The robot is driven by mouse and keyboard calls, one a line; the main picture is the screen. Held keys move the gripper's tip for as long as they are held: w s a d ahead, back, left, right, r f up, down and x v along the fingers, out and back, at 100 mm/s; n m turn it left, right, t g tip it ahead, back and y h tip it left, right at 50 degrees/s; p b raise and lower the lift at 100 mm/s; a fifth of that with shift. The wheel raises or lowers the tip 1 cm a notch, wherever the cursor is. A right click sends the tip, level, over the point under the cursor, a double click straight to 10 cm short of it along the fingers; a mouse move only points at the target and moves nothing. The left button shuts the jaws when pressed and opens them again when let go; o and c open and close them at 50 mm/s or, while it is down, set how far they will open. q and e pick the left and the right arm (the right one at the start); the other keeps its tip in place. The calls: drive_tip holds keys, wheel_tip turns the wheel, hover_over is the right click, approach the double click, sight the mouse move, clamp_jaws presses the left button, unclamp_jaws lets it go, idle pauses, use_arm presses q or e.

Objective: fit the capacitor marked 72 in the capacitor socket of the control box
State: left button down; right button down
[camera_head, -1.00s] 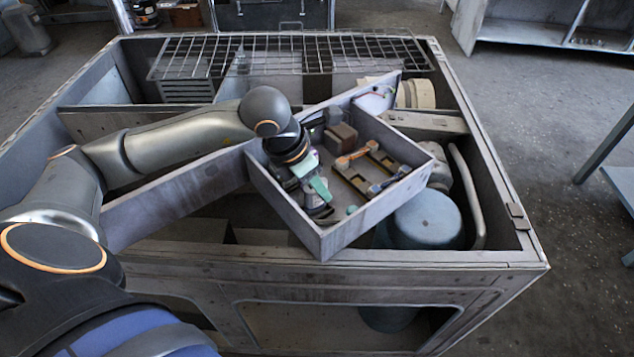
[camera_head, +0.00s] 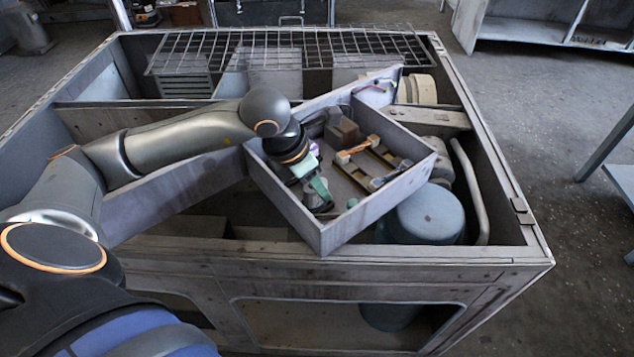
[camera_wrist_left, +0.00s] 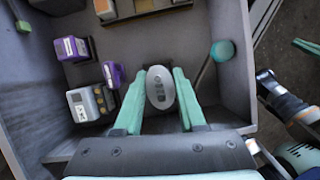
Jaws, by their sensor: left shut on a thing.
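The control box (camera_head: 372,213) is an open grey tray set at an angle on the large housing. My left gripper (camera_head: 319,194) reaches down inside it, near its front left wall. In the left wrist view its green fingers (camera_wrist_left: 158,100) are shut on a silver oval-topped capacitor (camera_wrist_left: 160,88). The mark on its top is too small to read. The capacitor's lower end and any socket beneath it are hidden, so I cannot tell whether it is seated. Green parts like gripper fingers (camera_wrist_left: 303,46) show at the right edge of that view, perhaps of my right gripper; their state is unclear.
Purple-topped relays (camera_wrist_left: 72,48) and a grey block (camera_wrist_left: 88,103) stand beside the fingers. Fuse holders (camera_head: 357,150) and a brown block (camera_head: 341,132) occupy the box's back. A blue cylinder (camera_head: 428,216) stands outside it.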

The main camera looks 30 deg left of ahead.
use_arm(q)
drive_tip(key=shift+c, duration=2.1)
unclamp_jaws()
drive_tip(key=v, duration=0.3)
drive_tip(key=shift+w, duration=0.1)
drive_tip(key=v, duration=0.9)
drive_tip(key=shift+r, duration=0.3)
use_arm(e)
drive_tip(key=shift+a+r, duration=0.3)
drive_tip(key=shift+r, duration=0.05)
use_arm(q)
drive_tip(key=shift+s, duration=0.2)
use_arm(e)
drive_tip(key=shift+w+a+r, duration=0.1)
drive_tip(key=shift+w, duration=0.05)
